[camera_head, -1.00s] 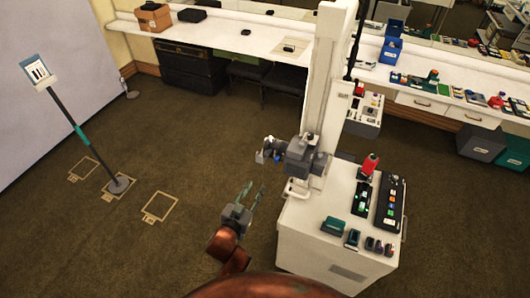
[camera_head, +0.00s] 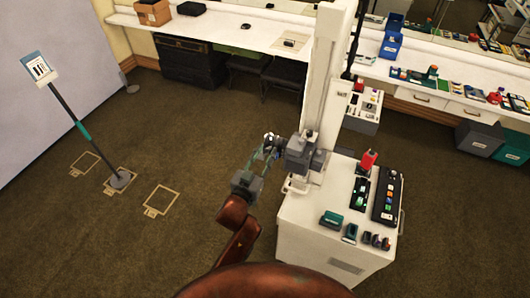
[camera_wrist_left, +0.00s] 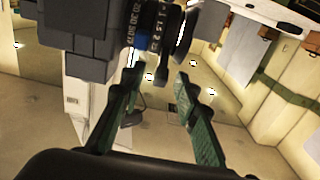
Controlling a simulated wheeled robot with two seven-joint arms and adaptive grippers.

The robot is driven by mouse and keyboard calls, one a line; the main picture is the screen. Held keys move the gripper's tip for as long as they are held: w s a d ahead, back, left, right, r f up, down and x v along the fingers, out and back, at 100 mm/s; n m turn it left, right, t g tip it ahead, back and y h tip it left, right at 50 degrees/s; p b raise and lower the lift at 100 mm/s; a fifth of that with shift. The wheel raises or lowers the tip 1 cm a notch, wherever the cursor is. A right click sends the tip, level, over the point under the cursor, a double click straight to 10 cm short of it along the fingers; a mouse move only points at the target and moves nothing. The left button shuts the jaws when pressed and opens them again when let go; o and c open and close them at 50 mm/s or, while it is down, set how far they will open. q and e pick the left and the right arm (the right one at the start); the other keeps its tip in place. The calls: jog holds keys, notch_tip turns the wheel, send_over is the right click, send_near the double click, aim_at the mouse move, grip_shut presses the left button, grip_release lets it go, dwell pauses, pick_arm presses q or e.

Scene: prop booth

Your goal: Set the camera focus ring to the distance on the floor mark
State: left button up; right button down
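The grey camera (camera_head: 303,155) is mounted on a white column, its lens (camera_head: 273,141) pointing left. In the left wrist view, lens rings with white numerals (camera_wrist_left: 157,27) and a blue band show; the numerals are partly cut off. My left gripper (camera_head: 263,153) is at the lens. In the wrist view its green fingers (camera_wrist_left: 158,75) are open, tips just below the rings with a gap between them; contact is unclear. Three floor marks show: left (camera_head: 84,163), middle (camera_head: 110,188) and right (camera_head: 161,200). A stand with a chart (camera_head: 40,69) is on the middle one. My right gripper is not in view.
The white pedestal cart (camera_head: 300,230) under the camera carries a red-topped item (camera_head: 368,160), a black panel (camera_head: 388,195) and several small devices. A white counter (camera_head: 240,36) runs along the back.

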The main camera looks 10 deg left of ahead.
pick_arm(q)
jog(key=shift+c, duration=0.4)
grip_shut()
dwell(0.4)
